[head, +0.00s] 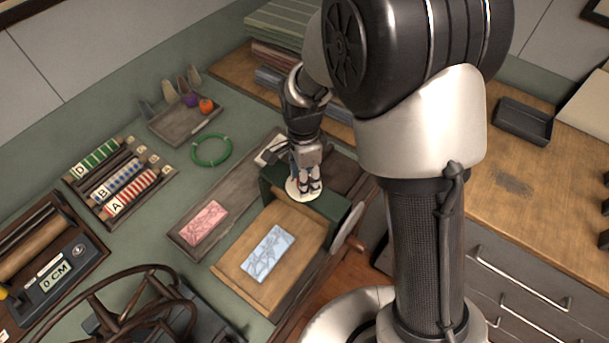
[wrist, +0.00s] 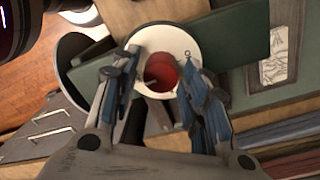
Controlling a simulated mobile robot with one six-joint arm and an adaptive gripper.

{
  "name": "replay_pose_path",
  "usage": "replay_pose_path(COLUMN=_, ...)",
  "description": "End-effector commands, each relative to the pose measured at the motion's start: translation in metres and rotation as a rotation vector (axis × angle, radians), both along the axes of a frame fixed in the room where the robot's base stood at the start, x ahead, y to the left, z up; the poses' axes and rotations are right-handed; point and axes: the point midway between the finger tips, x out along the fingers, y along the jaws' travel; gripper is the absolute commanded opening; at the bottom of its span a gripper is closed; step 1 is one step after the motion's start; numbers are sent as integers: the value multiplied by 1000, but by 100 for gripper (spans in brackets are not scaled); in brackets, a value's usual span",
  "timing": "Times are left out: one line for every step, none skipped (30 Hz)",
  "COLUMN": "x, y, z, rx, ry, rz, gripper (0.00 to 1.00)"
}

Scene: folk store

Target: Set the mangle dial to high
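The mangle (head: 322,207) has a green body over a wooden bed (head: 237,266). Its round white dial (head: 291,193) is on the green top, partly hidden by my gripper (head: 309,187) in the head view. In the wrist view the white dial (wrist: 189,43) carries a red knob (wrist: 160,72) and a small dark mark like a 0 near its right edge. My gripper (wrist: 157,72) points down at the dial, with one finger on each side of the red knob. The fingers look apart, with a gap at the left side of the knob. The knob's pointer direction is unclear.
A blue patterned block (head: 267,253) lies on the mangle bed, and a pink one (head: 203,222) lies on a tray to its left. A crank wheel (head: 348,226) stands at the mangle's right. A green ring (head: 211,150) and a spool rack (head: 120,185) are further left.

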Motion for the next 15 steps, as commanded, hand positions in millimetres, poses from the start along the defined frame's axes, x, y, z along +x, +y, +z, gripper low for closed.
replay_pose_path(x=0, y=0, z=0, rx=0, ry=-1, rz=0, gripper=48)
replay_pose_path(x=0, y=0, z=0, rx=1, ry=-2, rz=1, gripper=50)
replay_pose_path(x=1, y=0, z=1, rx=1, ry=-2, rz=1, gripper=51)
replay_pose_path(x=1, y=0, z=1, rx=1, ry=-2, rz=1, gripper=51)
replay_pose_path(x=1, y=0, z=1, rx=1, ry=-2, rz=1, gripper=51)
replay_pose_path(x=1, y=0, z=1, rx=1, ry=-3, rz=1, gripper=51)
replay_pose_path(x=1, y=0, z=1, rx=1, ry=-3, rz=1, gripper=51)
replay_pose_path(x=1, y=0, z=1, rx=1, ry=-3, rz=1, gripper=51)
replay_pose_path(x=1, y=0, z=1, rx=1, ry=-3, rz=1, gripper=51)
replay_pose_path(x=1, y=0, z=1, rx=1, ry=-3, rz=1, gripper=51)
replay_pose_path(x=1, y=0, z=1, rx=1, ry=-3, rz=1, gripper=51)
replay_pose_path(x=1, y=0, z=2, rx=1, ry=-4, rz=1, gripper=51)
replay_pose_path(x=1, y=1, z=4, rx=1, ry=-4, rz=1, gripper=51)
replay_pose_path(x=2, y=1, z=6, rx=2, ry=-5, rz=1, gripper=51)
replay_pose_path(x=2, y=1, z=10, rx=2, ry=-7, rz=1, gripper=51)
